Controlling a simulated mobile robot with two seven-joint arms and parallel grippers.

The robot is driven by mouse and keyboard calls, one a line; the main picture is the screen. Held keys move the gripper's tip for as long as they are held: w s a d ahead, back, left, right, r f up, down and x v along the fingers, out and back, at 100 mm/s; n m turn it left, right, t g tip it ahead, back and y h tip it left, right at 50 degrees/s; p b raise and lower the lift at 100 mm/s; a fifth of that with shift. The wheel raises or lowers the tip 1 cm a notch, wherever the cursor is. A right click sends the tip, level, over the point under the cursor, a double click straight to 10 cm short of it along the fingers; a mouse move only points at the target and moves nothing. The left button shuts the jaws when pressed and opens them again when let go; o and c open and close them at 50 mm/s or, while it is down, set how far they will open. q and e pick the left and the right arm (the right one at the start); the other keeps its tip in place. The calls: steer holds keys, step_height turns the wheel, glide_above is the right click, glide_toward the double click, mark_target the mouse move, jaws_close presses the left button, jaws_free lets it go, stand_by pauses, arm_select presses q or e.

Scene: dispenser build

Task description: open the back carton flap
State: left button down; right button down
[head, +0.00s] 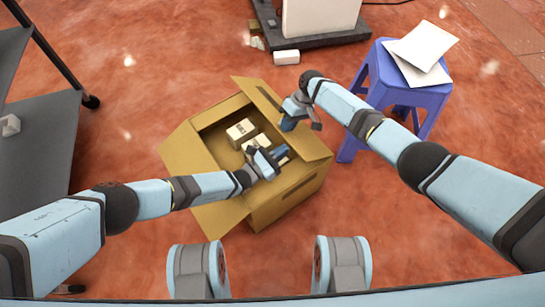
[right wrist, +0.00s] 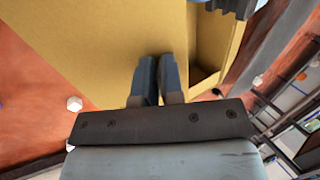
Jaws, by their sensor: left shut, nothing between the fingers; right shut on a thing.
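The open brown carton (head: 290,196) stands on the floor in the middle of the head view. Its flap on the upper right side (head: 312,147), away from me, stands out from the rim. My right gripper (head: 289,124) is shut on this flap. In the right wrist view the fingers (right wrist: 159,82) meet the flap's brown cardboard (right wrist: 90,40); the exact grip line is hard to see. My left gripper (head: 279,154) is shut and empty, low over the carton's opening. Other flaps spread out on the left (head: 178,150) and front (head: 218,217).
Small pale boxes (head: 241,130) lie inside the carton, partly hidden by my left gripper. A blue stool (head: 386,78) with papers (head: 422,46) stands close to the right. A dark platform (head: 320,38) is behind. A grey shelf (head: 45,140) stands at left. Floor is clear at lower right.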

arm_select(q)
steer(key=shift+w+d, duration=0.15)
steer(key=shift+d, duration=0.05)
arm_select(e)
steer(key=shift+w+d, duration=0.15)
steer(key=shift+d, duration=0.15)
